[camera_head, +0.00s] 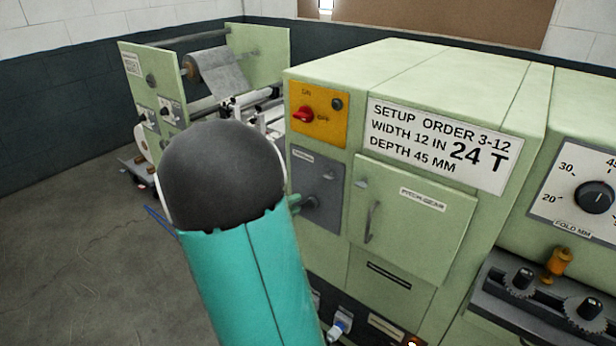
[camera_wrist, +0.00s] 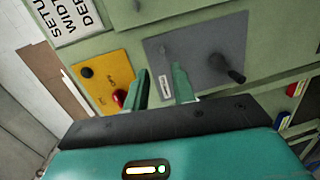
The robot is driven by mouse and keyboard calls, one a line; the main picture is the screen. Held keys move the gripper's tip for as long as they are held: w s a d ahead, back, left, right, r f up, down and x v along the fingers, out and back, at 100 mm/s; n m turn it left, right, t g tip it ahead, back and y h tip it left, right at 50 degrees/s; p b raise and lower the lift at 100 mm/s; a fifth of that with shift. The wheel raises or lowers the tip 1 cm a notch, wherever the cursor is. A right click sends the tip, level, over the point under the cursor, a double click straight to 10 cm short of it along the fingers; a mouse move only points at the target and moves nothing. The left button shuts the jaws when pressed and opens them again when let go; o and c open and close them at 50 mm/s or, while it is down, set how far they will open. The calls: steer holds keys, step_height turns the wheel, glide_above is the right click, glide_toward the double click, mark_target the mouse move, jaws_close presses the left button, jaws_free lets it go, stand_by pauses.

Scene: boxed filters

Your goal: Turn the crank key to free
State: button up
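A grey plate (camera_head: 318,172) on the front of the green machine carries a dark crank key (camera_head: 311,202). The wrist view shows the same grey plate (camera_wrist: 178,49) and the dark crank key (camera_wrist: 226,69) sticking out to the right of my fingers. The small label on the plate is too small to read. My gripper (camera_wrist: 162,82) is open, with two green fingers apart and nothing visible between them. Its fingers are in front of the plate, apart from the key in the wrist view. In the head view my arm hides most of the gripper.
A yellow panel (camera_head: 318,115) with a red ON/OFF knob (camera_head: 303,115) is above the plate; in the wrist view the red knob (camera_wrist: 119,97) appears beside the left finger. A closed door (camera_head: 413,215) with a handle is to the right. A roll stand (camera_head: 222,75) stands behind left.

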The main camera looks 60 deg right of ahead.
mark_target(329, 176)
steer(key=d, duration=0.5)
steer(key=d+f+n+t+h, duration=0.1)
steer(key=d, duration=0.5)
steer(key=s+d+f+h, duration=0.1)
steer(key=d, duration=0.5)
steer(key=shift+d+f, duration=0.15)
steer(key=shift+d, duration=0.1)
jaws_close()
